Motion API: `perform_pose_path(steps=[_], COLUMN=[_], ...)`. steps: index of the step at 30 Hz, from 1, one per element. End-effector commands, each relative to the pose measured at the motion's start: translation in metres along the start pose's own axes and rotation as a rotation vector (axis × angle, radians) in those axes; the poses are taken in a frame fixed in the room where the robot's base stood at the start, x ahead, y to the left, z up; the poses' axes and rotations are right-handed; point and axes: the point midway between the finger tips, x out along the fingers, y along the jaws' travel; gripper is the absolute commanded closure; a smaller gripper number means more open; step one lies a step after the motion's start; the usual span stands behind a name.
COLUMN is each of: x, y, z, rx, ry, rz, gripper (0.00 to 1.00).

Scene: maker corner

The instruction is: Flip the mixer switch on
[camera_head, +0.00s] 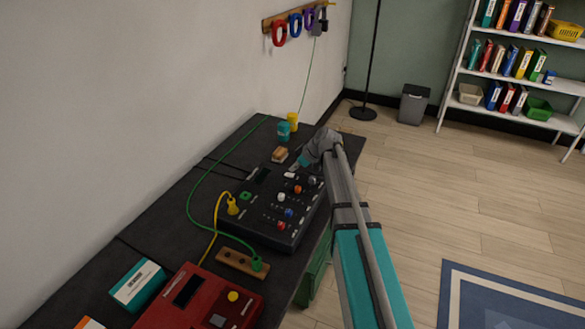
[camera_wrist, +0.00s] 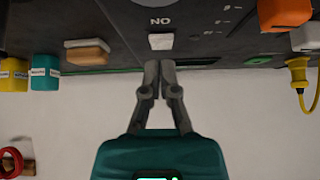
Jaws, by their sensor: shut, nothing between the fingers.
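The mixer (camera_head: 262,214) is a black panel with coloured knobs on the dark bench. A white switch cap (camera_wrist: 160,41) sits on it in the wrist view, beside a label that appears upside down and reads as ON. The same white cap seems to show near the mixer's far edge in the head view (camera_head: 289,175). My gripper (camera_wrist: 161,66) is shut and empty, its fingertips together just short of the cap. I cannot tell whether they touch it.
A wooden block (camera_head: 280,154), a teal cup (camera_head: 284,131) and a yellow cup (camera_head: 293,122) stand beyond the mixer. A yellow plug (camera_head: 232,206) and green cable (camera_head: 190,195) lie at its left. A red device (camera_head: 195,300) is nearer.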

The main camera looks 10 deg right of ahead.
Motion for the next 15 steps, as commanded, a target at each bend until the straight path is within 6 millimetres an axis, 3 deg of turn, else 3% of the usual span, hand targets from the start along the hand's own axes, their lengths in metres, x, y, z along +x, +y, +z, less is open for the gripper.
perform_pose_path(steps=[15], x=[0.0079], y=[0.0002], z=[0.0085], rx=[0.0], ry=[0.0], rz=[0.0], gripper=[1.0])
